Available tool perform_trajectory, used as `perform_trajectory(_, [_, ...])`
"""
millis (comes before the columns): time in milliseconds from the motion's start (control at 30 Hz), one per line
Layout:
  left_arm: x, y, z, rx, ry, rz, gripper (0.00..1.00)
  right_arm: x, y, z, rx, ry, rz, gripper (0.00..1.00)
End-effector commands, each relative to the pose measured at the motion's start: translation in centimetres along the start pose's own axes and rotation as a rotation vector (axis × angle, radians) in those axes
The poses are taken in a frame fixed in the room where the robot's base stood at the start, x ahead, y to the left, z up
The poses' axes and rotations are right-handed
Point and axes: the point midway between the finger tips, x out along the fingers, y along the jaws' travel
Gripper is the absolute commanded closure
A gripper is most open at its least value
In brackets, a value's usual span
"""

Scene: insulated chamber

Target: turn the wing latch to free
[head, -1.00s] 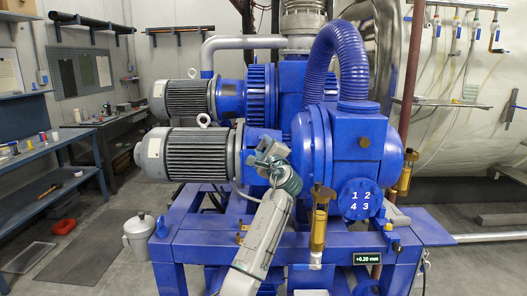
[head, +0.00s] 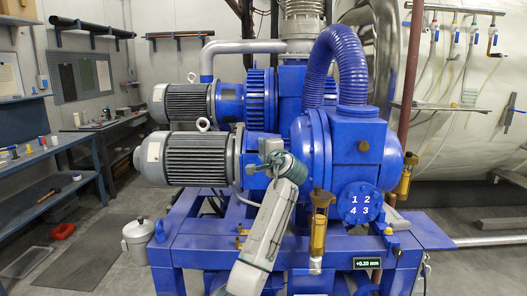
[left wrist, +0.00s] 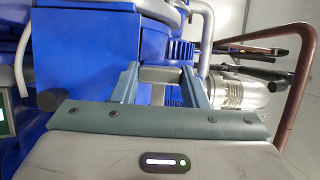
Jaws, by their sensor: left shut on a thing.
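My left gripper (head: 270,150) is at the front of the blue pump, between the grey motor and the round blue housing. In the left wrist view its two fingers (left wrist: 160,80) stand on either side of a short pale grey bar (left wrist: 162,73), and they are shut on it. The bar looks like the wing of the wing latch, but its base and pivot are hidden. In the head view my gripper and wrist cover most of the latch, so its angle cannot be told there. My right gripper is not in view.
Grey finned motors (head: 198,159) lie left of my gripper. A small display (head: 367,263) reads +0.20 mm. A blue frame (head: 205,250) runs below.

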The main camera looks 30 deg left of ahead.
Motion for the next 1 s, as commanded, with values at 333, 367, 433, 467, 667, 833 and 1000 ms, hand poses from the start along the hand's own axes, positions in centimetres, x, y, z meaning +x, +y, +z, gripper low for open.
perform_trajectory(333, [0.0,0.2,0.0,-0.004,0.0,0.005,0.83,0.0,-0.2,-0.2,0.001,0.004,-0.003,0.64])
perform_trajectory(367, [0.0,0.2,0.0,-0.004,0.0,0.005,0.83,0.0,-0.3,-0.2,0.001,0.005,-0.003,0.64])
perform_trajectory(433, [0.0,0.2,0.0,-0.004,0.0,0.005,0.46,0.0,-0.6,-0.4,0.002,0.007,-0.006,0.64])
perform_trajectory(467, [0.0,0.2,0.0,-0.004,0.0,0.005,0.4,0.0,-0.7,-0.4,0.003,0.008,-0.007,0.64])
perform_trajectory(667, [0.0,0.1,0.0,-0.004,0.0,0.003,0.38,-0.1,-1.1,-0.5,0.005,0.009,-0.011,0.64])
perform_trajectory(833, [-0.5,0.1,-0.1,-0.005,0.001,0.002,0.38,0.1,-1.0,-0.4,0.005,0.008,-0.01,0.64])
perform_trajectory(1000, [-3.0,0.4,-0.1,-0.008,0.003,0.003,0.38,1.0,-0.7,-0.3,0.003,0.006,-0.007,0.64])
